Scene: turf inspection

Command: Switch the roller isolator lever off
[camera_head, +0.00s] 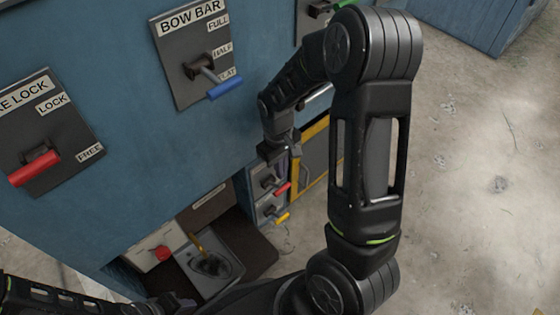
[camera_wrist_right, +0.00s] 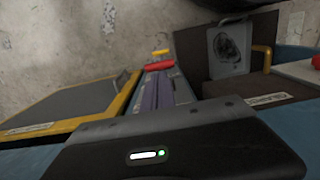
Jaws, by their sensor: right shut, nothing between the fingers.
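No label reading roller isolator is legible in either view. A small red lever (camera_head: 281,188) sits on a low grey panel, with a yellow lever (camera_head: 281,217) on the panel below it. The red lever (camera_wrist_right: 158,66) and the yellow lever (camera_wrist_right: 160,52) also show in the right wrist view, ahead of the gripper body. My right gripper (camera_head: 274,151) is shut and empty, pointing down just above and left of the red lever, seemingly apart from it. My left arm (camera_head: 60,296) enters at the lower left; its gripper is too dark and cropped to judge.
The blue cabinet holds a bow bar panel with a blue lever (camera_head: 225,88) and a lock panel with a red handle (camera_head: 34,169). A green lever (camera_head: 318,9) is partly hidden by my right arm. A yellow-framed panel (camera_head: 314,150) stands beside the low levers. Concrete floor at right is open.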

